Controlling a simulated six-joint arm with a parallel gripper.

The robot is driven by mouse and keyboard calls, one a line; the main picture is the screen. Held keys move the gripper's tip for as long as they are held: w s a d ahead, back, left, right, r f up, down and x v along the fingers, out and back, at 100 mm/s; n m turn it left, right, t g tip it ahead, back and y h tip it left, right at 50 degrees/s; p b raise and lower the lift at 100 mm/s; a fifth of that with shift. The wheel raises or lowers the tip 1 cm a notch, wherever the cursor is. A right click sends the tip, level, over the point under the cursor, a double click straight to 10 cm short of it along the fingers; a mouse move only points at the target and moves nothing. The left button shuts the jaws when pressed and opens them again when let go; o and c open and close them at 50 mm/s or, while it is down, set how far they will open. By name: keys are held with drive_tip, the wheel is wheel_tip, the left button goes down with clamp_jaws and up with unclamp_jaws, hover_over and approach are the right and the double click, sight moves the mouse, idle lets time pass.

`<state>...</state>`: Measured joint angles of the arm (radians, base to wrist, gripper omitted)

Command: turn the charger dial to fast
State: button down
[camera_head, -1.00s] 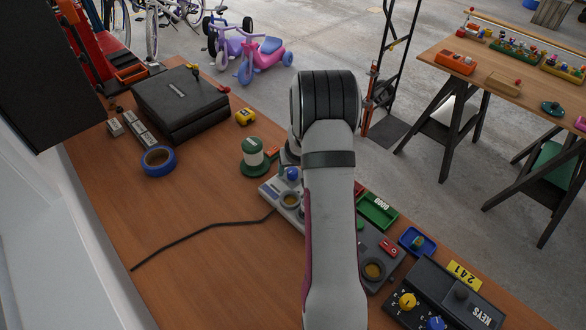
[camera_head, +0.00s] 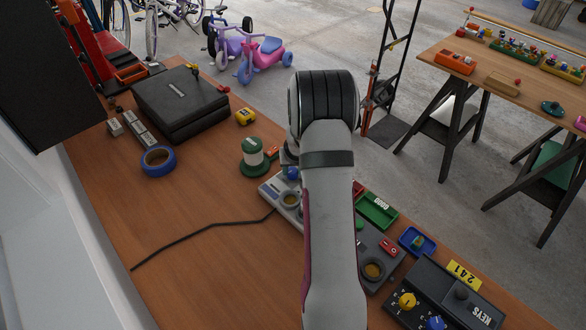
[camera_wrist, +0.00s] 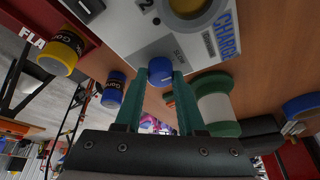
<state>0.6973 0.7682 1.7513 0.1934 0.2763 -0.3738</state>
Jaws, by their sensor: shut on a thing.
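The charger (camera_wrist: 150,25) is a pale grey box with "CHARGE" and "SLOW" lettering in the wrist view. In the head view its left end (camera_head: 268,188) shows beside my arm, and the rest is partly covered. The blue dial (camera_wrist: 160,68) is at the charger's edge in the wrist view; it also shows as a blue knob in the head view (camera_head: 292,173). My gripper (camera_wrist: 158,80) has its two green fingers shut on the dial, one on each side. The word for the fast setting is not readable, and the dial's pointer direction cannot be told.
A green and white spool (camera_wrist: 216,105) stands close beside my gripper. A blue tape roll (camera_head: 158,161) and a black case (camera_head: 180,103) lie farther left. A green tray (camera_head: 377,211) and a key box (camera_head: 445,295) are on the right. The bench's left middle is clear except for a cable.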

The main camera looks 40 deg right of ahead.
drive_tip(key=m, duration=0.2)
drive_tip(key=m+g+h, duration=0.1)
drive_tip(key=m, duration=0.1)
drive_tip(key=shift+w+a+m, duration=0.1)
drive_tip(key=shift+a+m, duration=0.05)
drive_tip(key=shift+m, duration=0.15)
drive_tip(key=m+g, duration=0.1)
drive_tip(key=m, duration=0.1)
drive_tip(key=m+h, duration=0.1)
drive_tip(key=m, duration=0.1)
drive_tip(key=shift+w+m+g, duration=0.1)
drive_tip(key=shift+m+g, duration=0.2)
drive_tip(key=shift+g, duration=0.1)
drive_tip(key=m+g, duration=0.1)
drive_tip(key=m, duration=0.3)
drive_tip(key=shift+w+g, duration=0.1)
drive_tip(key=shift+g, duration=0.3)
drive_tip(key=shift+w+m+g, duration=0.1)
drive_tip(key=shift+m+g, duration=0.7)
drive_tip(key=shift+m, duration=1.3)
drive_tip(key=shift+y, duration=0.3)
drive_tip(key=c, duration=0.5)
unclamp_jaws()
